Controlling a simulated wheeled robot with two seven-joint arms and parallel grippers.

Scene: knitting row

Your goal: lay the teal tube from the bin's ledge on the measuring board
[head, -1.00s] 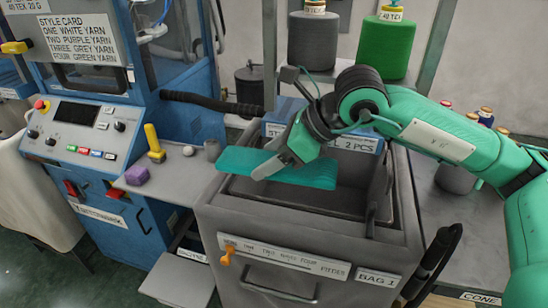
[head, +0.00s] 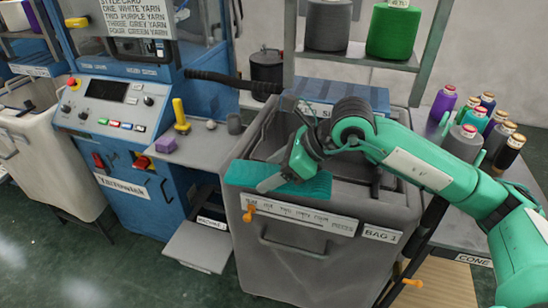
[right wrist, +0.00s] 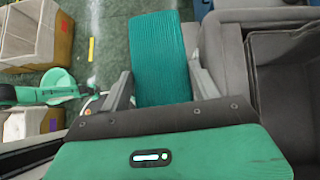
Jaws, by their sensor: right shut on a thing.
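The teal tube (head: 313,188) is a flat ribbed knit piece, held level over the front rim of the grey bin (head: 300,255). My right gripper (head: 274,182) is shut on it near its middle in the head view. In the right wrist view the tube (right wrist: 160,50) runs out between the two fingers of my right gripper (right wrist: 165,88), over the floor beside the bin. My left gripper is not in view. I cannot pick out the measuring board in these views.
Several yarn cones stand at the right (head: 463,143). Open green floor (head: 130,270) lies at the front left.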

